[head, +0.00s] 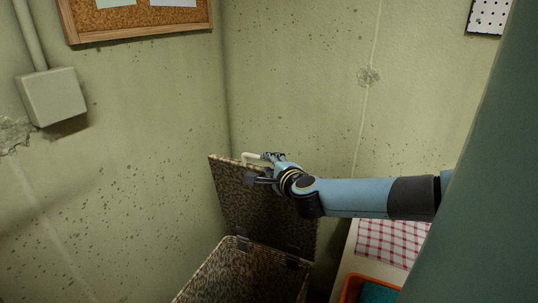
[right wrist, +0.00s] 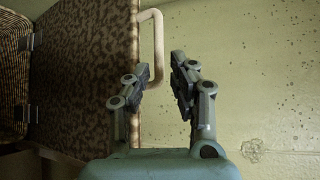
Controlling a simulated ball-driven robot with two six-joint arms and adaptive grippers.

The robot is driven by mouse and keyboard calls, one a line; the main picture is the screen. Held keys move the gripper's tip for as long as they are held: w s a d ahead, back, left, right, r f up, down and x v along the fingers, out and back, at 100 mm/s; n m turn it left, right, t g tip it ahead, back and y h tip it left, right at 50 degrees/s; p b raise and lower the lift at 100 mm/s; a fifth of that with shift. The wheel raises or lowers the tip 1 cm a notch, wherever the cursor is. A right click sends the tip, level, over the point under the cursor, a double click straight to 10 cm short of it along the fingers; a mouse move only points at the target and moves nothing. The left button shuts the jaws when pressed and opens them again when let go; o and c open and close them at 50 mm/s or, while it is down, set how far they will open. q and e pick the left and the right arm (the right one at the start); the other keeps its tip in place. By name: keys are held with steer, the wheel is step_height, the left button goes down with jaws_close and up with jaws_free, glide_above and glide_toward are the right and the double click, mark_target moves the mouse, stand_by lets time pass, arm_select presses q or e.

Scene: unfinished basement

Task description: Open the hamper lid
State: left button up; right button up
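The hamper (head: 222,275) stands in the corner, brown and speckled, with its body open at the top. Its lid (head: 240,205) is raised and stands steeply on dark hinges at the back rim. A cream handle (head: 250,156) sits at the lid's upper edge. My right gripper (head: 259,168) is at that edge beside the handle. In the right wrist view, my right gripper (right wrist: 160,63) has its fingers apart, and the handle (right wrist: 157,40) shows in the gap between them; I cannot tell whether they touch. The lid (right wrist: 85,75) fills the left there. My left gripper is out of view.
A surface with a red-checked cloth (head: 392,242) and an orange container (head: 352,289) is right of the hamper. Walls close in behind and left. A grey box (head: 51,96) and a cork board (head: 135,17) hang on the left wall.

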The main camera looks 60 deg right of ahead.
steer(key=shift+v, duration=1.65)
